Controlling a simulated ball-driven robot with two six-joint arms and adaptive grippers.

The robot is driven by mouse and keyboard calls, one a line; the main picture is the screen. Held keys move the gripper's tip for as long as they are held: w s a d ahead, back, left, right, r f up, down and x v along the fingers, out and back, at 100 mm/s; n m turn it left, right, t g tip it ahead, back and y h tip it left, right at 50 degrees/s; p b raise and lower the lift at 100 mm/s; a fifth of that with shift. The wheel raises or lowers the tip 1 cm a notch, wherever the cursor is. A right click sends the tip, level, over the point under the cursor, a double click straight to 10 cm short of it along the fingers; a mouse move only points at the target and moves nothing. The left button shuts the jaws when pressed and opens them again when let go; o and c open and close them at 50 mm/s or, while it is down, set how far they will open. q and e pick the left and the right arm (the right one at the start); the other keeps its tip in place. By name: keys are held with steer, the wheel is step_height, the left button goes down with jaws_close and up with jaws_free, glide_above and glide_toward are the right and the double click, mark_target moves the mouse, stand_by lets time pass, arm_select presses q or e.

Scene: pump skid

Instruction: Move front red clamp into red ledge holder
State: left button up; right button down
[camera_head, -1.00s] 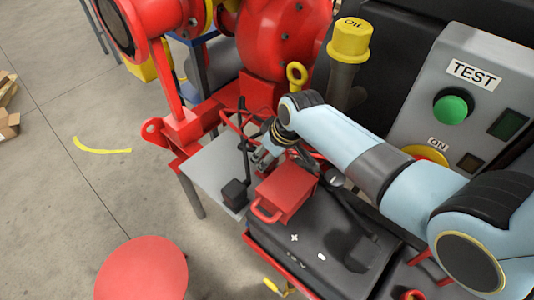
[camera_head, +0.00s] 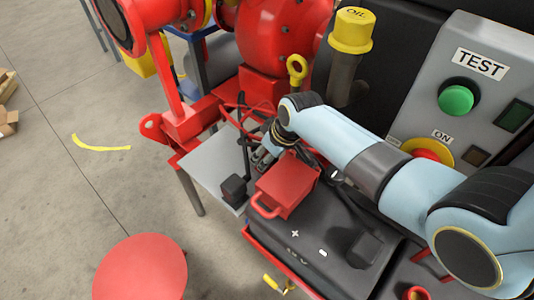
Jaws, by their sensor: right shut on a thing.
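My right gripper (camera_head: 262,158) is at the right edge of the grey ledge (camera_head: 207,160), just behind a red box with a handle (camera_head: 286,188). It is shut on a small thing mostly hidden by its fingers. Red cables (camera_head: 238,122) loop close by, so this looks like the red clamp, but its shape is not clear. A black block (camera_head: 233,188) with an upright black part stands on the ledge, left of the gripper. I cannot make out a red holder on the ledge. My left gripper is not in view.
The red box sits on a black battery (camera_head: 300,240). A yellow-capped oil filler (camera_head: 350,32) and the grey test panel (camera_head: 468,95) stand behind and to the right. A red pump (camera_head: 285,40) is at the back.

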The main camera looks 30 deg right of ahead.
steer(key=shift+f, duration=0.1)
steer(key=c, duration=0.6)
jaws_free()
steer(key=shift+c, duration=0.2)
step_height(320, 180, up, 10)
steer(key=shift+f, duration=0.1)
